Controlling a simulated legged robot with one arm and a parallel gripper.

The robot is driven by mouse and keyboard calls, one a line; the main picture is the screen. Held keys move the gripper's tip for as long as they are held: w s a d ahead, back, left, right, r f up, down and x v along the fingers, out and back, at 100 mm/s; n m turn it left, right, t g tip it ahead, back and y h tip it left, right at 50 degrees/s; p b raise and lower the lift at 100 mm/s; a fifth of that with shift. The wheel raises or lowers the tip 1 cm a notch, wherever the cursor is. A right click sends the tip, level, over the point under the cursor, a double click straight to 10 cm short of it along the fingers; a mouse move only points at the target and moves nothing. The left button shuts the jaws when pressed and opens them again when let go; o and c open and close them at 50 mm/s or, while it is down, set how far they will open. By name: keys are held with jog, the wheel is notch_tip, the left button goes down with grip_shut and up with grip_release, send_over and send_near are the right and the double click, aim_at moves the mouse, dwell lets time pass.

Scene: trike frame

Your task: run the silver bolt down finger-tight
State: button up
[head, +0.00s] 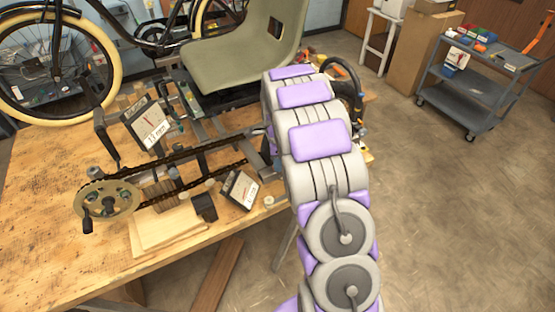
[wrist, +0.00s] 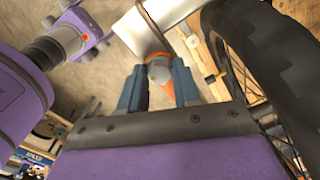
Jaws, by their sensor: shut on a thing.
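In the wrist view, my gripper (wrist: 160,80) has its two blue-grey fingers on either side of a small silver piece (wrist: 158,68) with a rounded end, which looks like the silver bolt. Orange shows around and below it between the fingers. The bolt's thread and how deep it sits cannot be made out. In the head view, my arm hides the gripper and the bolt. The trike frame (head: 205,133) lies on the wooden workbench (head: 45,185), with a chain and a crank wheel (head: 107,202) at its near left end.
A green seat (head: 245,50) and a cream-tyred wheel (head: 107,85) stand at the back of the bench. Dial boxes (head: 240,188) sit beside the frame. In the wrist view, a dark spoked wheel (wrist: 262,50) is close on the right. A grey cart (head: 480,88) stands apart, with open floor before it.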

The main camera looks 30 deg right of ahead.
jog(key=shift+w+r+m, duration=0.1)
jog(key=shift+m, duration=0.2)
jog(key=shift+m, duration=0.7)
jog(key=shift+p, duration=0.3)
jog(key=shift+m, duration=0.9)
jog(key=shift+p, duration=0.3)
jog(key=shift+m, duration=0.9)
